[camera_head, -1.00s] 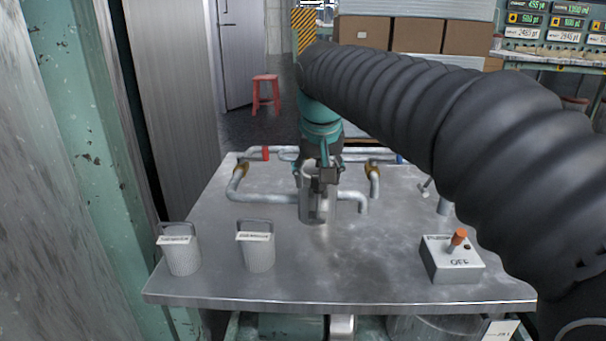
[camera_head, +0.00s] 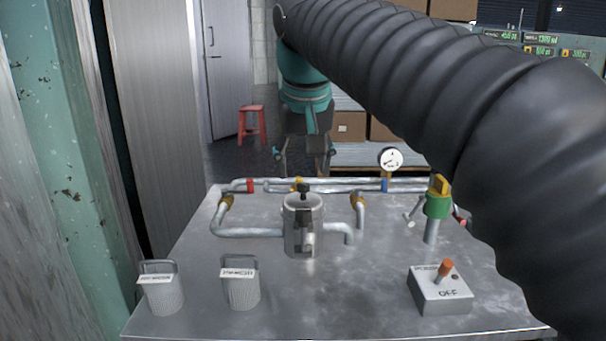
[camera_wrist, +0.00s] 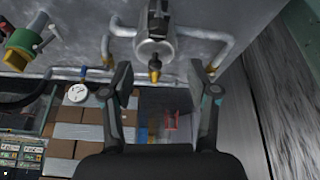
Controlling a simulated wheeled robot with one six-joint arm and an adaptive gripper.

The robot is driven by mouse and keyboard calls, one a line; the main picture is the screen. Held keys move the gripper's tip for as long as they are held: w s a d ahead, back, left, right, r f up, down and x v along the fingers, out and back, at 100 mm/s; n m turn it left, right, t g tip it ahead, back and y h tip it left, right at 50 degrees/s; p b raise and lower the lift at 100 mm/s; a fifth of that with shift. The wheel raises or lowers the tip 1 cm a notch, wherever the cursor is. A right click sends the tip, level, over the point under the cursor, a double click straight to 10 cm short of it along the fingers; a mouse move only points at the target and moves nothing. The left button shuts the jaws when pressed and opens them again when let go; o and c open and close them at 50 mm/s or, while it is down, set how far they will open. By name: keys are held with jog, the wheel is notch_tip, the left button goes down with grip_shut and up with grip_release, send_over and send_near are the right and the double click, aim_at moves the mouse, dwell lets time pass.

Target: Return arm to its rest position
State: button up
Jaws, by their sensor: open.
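My gripper (camera_head: 303,158) is open and empty. It hangs above and behind the far edge of the metal table (camera_head: 200,290), clear of everything on it. In the wrist view my gripper (camera_wrist: 160,85) shows its two fingers spread wide, with nothing between them. My ribbed black arm (camera_head: 400,75) crosses from the right side to the top middle of the head view. A metal canister (camera_head: 303,225) with a dark top knob and a side handle stands upright on the table, amid the pipework. It also shows at the top of the wrist view (camera_wrist: 155,48), apart from the fingers.
Two labelled grey containers (camera_head: 160,290) (camera_head: 241,285) stand at the table's front left. A switch box (camera_head: 440,290) reading OFF sits front right. Pipes (camera_head: 235,231), a gauge (camera_head: 390,159) and a green valve (camera_head: 437,205) line the back. A red stool (camera_head: 252,124) and boxes stand beyond.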

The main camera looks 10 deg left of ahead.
dwell(0.3)
notch_tip(320, 180, down, 6)
jog(key=f+n, duration=0.1)
jog(key=shift+m, duration=0.6)
jog(key=s+d+f+p, duration=0.1)
jog(key=s+d+f, duration=0.1)
jog(key=d, duration=0.3)
jog(key=s+d+f, duration=0.3)
jog(key=d+f, duration=0.1)
jog(key=d, duration=0.1)
jog(key=s+d+f+p, duration=0.1)
jog(key=s+d+f, duration=0.2)
jog(key=d+f, duration=0.1)
jog(key=shift+d+f+p, duration=0.1)
jog(key=shift+d+p, duration=0.25)
jog(key=shift+d, duration=0.35)
jog(key=s+d+f+m+t+h+p, duration=0.1)
jog(key=s+d+m, duration=0.3)
jog(key=s+d, duration=0.6)
jog(key=shift+d+f+p, duration=0.85)
jog(key=shift+d+f, duration=0.05)
jog(key=shift+d, duration=0.25)
